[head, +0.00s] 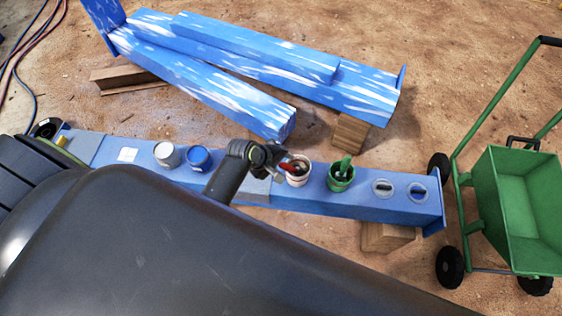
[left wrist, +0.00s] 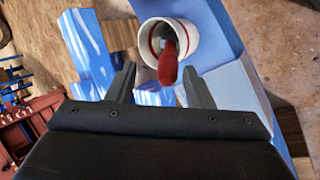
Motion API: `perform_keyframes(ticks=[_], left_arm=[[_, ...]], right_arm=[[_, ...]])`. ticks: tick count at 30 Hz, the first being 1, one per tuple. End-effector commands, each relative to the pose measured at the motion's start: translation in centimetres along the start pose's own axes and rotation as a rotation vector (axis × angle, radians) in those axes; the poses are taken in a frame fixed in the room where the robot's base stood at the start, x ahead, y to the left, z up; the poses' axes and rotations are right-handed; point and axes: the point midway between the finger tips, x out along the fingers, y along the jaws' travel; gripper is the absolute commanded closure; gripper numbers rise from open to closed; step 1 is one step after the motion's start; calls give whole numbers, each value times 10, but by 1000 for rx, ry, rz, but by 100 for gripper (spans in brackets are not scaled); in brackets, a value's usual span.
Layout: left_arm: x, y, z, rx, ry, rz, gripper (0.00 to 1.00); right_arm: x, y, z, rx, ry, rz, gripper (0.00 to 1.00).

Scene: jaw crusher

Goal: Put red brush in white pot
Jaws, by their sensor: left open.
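The red brush (head: 288,166) stands tilted in a white pot with a red band (head: 299,178) on the blue beam. In the left wrist view the brush's red handle (left wrist: 167,66) sticks out over the rim of this pot (left wrist: 190,45). My left gripper (head: 274,157) is open beside the handle, on its left in the head view. In the left wrist view its two fingers (left wrist: 160,70) lie either side of the handle, with gaps. Another white pot (head: 167,155) stands farther left on the beam. My right gripper is not in view.
A blue pot (head: 199,159) stands beside the left white pot. A green pot (head: 341,182) with a green brush and two round items (head: 382,188) are to the right. A green cart (head: 515,205) stands at the right. Blue-and-white beams (head: 260,75) lie behind.

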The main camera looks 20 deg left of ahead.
Motion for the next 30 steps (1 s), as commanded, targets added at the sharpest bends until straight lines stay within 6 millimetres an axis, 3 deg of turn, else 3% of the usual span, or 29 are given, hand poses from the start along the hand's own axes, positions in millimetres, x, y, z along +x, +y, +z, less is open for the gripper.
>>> perform_keyframes(ticks=[5, 15, 30], left_arm=[[-7, -7, -1, -1, 0, -2, 53], [-32, -43, -5, -1, 1, -1, 53], [-32, -46, -6, 0, 0, 0, 53]], right_arm=[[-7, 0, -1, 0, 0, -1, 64], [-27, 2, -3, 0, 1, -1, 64], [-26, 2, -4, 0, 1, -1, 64]])
